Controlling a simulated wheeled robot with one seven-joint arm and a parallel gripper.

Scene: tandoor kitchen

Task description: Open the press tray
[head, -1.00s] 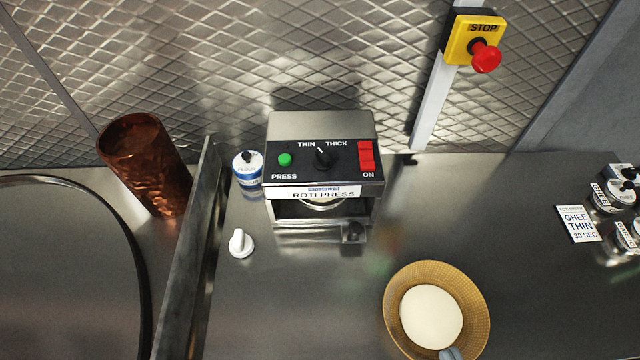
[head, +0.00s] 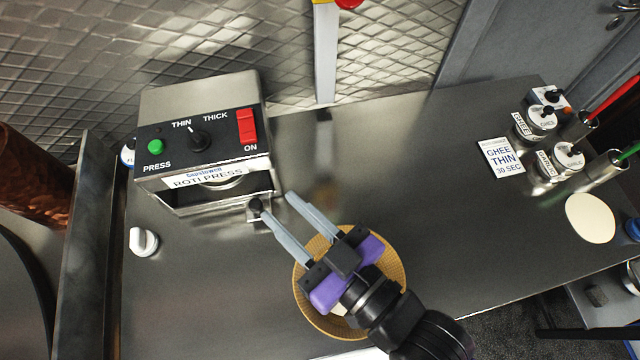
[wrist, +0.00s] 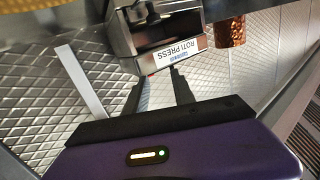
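The roti press (head: 203,128) stands on the steel counter against the back wall, with a green press button, a dial and a red switch. Its press tray (head: 210,203) is low at the front and looks pushed in; a small dark knob (head: 256,206) is at its right front corner. My gripper (head: 275,202) is open, with two grey fingers pointing at that corner. The left fingertip is at or very near the knob; I cannot tell whether it touches. The press also shows in the wrist view (wrist: 168,32), beyond the fingers (wrist: 161,78); the knob is not clear there.
A woven basket (head: 301,286) lies under my gripper, its contents mostly hidden. A metal divider (head: 88,235) stands farther left. Ghee containers (head: 536,122) and a sign (head: 501,157) are at right.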

